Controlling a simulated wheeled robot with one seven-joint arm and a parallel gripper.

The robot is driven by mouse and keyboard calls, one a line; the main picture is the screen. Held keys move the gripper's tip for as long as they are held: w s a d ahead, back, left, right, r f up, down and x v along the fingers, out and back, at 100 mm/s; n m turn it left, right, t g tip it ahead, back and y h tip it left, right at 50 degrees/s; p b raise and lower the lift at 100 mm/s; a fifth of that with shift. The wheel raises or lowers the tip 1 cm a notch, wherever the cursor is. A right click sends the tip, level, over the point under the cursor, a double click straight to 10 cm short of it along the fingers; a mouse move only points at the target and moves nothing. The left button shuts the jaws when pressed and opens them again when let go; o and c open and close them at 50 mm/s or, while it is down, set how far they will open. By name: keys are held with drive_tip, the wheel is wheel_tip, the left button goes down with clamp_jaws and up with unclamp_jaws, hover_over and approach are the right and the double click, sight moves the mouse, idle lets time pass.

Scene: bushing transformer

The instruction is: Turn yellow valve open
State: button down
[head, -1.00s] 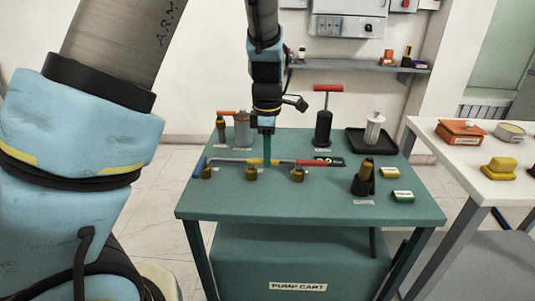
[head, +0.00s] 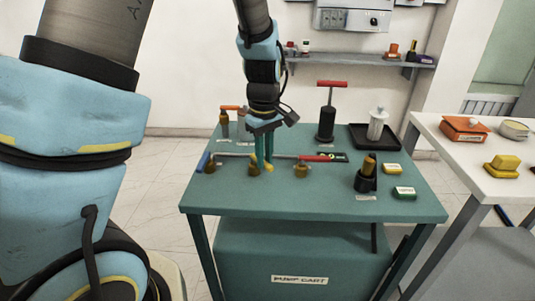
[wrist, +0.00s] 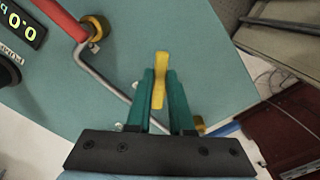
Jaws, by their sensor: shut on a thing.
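The pump cart (head: 330,205) carries a row of three brass valves. The blue handle (head: 203,161) is at the left, the red handle (head: 318,158) at the right. The middle brass valve (head: 254,166) goes with the yellow handle (head: 268,167), whose end shows at my fingertips. My gripper (head: 264,162) reaches down from above with green fingers. In the wrist view the yellow handle (wrist: 160,80) lies between my fingers (wrist: 160,95), gripped and pointing away from the palm. The yellow handle's pivot is hidden in the wrist view. The red handle (wrist: 58,18) is at upper left there.
A black hand pump (head: 327,118) and a black tray (head: 362,138) stand at the back right. A dark holder (head: 366,182) and small yellow and green blocks are at the right. A digital display (wrist: 28,28) shows at the wrist view's upper left.

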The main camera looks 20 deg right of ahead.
drive_tip(key=m, duration=0.1)
drive_tip(key=a+m, duration=0.1)
drive_tip(key=m, duration=0.2)
drive_tip(key=shift+s+a+m, duration=0.15)
drive_tip(key=shift+a+m, duration=0.15)
drive_tip(key=shift+a, duration=0.1)
drive_tip(key=shift+w+a+m, duration=0.1)
drive_tip(key=shift+a+m, duration=0.25)
drive_tip(key=shift+m, duration=0.6)
drive_tip(key=shift+w+a+m, duration=0.1)
drive_tip(key=shift+a+m, duration=0.25)
drive_tip(key=shift+m, duration=0.6)
drive_tip(key=shift+a, duration=0.1)
drive_tip(key=c, duration=0.8)
unclamp_jaws()
drive_tip(key=shift+r, duration=0.1)
wheel_tip(320, 180, up, 11)
drive_tip(key=b, duration=0.2)
drive_tip(key=shift+f, duration=0.2)
